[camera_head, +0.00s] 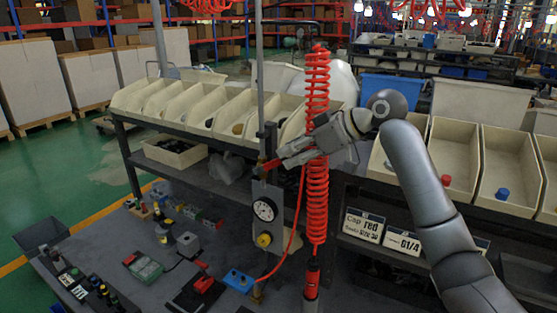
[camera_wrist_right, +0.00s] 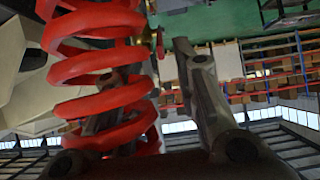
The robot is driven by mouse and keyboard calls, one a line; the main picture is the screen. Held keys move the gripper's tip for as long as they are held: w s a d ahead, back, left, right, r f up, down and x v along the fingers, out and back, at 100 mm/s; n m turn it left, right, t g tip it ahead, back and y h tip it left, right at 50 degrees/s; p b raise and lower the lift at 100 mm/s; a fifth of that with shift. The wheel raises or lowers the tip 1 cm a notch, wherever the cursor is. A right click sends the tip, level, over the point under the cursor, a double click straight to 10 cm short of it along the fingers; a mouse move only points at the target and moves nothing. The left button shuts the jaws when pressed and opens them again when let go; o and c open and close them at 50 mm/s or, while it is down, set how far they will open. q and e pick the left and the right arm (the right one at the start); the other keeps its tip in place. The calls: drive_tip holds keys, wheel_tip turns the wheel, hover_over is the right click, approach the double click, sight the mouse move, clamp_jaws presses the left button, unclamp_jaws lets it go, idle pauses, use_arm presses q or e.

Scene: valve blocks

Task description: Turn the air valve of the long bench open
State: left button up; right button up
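The air valve's red lever (camera_head: 269,165) sits on the upright post above the gauge panel of the long bench. In the right wrist view the lever (camera_wrist_right: 160,44) shows end-on beside a brass fitting, ahead of the fingers. My right gripper (camera_head: 284,157) reaches in from the right, its fingertips close to the lever; contact cannot be told. In the wrist view its fingers (camera_wrist_right: 145,62) stand apart with nothing seen between the tips. The red coiled hose (camera_head: 317,90) hangs right at the gripper and partly covers one finger in the wrist view. My left gripper is not in view.
A round gauge (camera_head: 264,209) and a yellow knob (camera_head: 264,240) are below the lever. Cream bins (camera_head: 205,108) line the rack behind. The bench top (camera_head: 115,235) holds several small devices, including a green-framed meter (camera_head: 144,267) and a blue block (camera_head: 238,281).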

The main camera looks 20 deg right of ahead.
drive_tip(key=v, duration=0.4)
drive_tip(key=shift+s+d+r, duration=0.1)
drive_tip(key=shift+s+r, duration=0.05)
drive_tip(key=shift+r, duration=0.05)
